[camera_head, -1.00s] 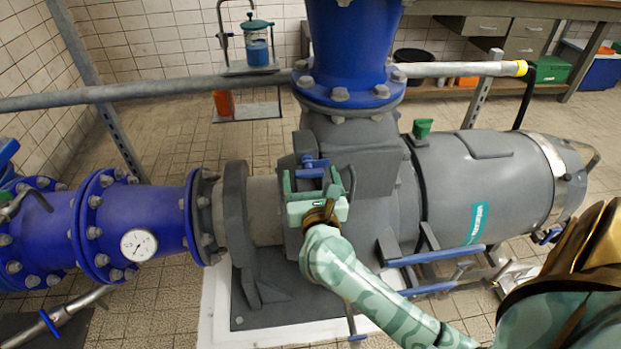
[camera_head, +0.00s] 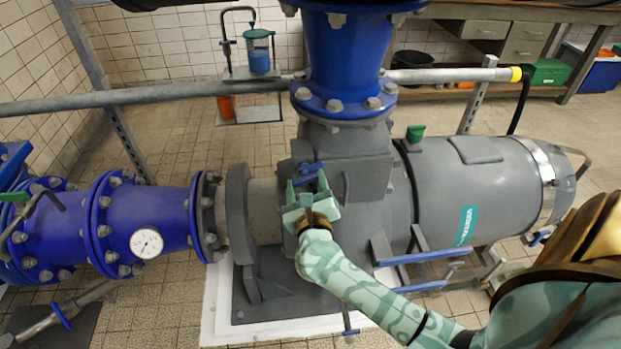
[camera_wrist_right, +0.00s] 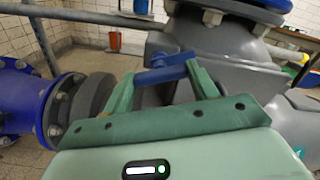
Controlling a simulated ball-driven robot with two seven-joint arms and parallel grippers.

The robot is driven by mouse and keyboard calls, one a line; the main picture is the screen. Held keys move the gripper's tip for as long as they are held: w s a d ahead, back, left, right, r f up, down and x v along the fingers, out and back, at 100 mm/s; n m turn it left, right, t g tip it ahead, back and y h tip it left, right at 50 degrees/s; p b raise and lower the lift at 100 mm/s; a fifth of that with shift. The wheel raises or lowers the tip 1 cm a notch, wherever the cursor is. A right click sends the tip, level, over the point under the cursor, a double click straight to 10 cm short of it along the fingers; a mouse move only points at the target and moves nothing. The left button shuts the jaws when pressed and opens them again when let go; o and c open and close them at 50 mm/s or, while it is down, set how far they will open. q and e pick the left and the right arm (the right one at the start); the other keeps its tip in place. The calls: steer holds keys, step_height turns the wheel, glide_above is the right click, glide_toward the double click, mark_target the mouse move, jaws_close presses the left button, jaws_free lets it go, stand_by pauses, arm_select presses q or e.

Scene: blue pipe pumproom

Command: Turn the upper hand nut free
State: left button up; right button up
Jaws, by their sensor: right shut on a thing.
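The fingers are shut on the nut. In the right wrist view the blue nut (camera_wrist_right: 165,68) lies slantwise between the two green fingers, its right end close against the right finger. Whatever lies behind the nut is hidden. My left gripper is not in view.
The grey pump (camera_head: 350,185) has blue-handled bars (camera_head: 432,256) at its front right. A blue flanged pipe with a gauge (camera_head: 146,243) runs left. A galvanised rail (camera_head: 180,95) crosses behind, with a shelf (camera_head: 250,115).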

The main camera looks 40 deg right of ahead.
steer(key=n+p, duration=0.1)
steer(key=n, duration=0.1)
steer(key=n+p, duration=0.1)
steer(key=p, duration=0.1)
steer(key=shift+r+n, duration=0.3)
steer(key=shift+n, duration=0.1)
steer(key=n+p, duration=0.3)
steer(key=shift+f+n, duration=0.1)
steer(key=shift+n, duration=0.2)
steer(key=n+p, duration=0.2)
steer(key=n, duration=0.1)
steer(key=shift+f+p, duration=0.1)
steer(key=shift+p, duration=0.3)
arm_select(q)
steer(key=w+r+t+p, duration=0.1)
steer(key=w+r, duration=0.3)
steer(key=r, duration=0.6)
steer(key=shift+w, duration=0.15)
arm_select(e)
steer(key=shift+f+n, duration=0.15)
steer(key=shift+n, duration=1.25)
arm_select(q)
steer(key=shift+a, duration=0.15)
arm_select(e)
steer(key=shift+n, duration=0.3)
steer(key=o, duration=1)
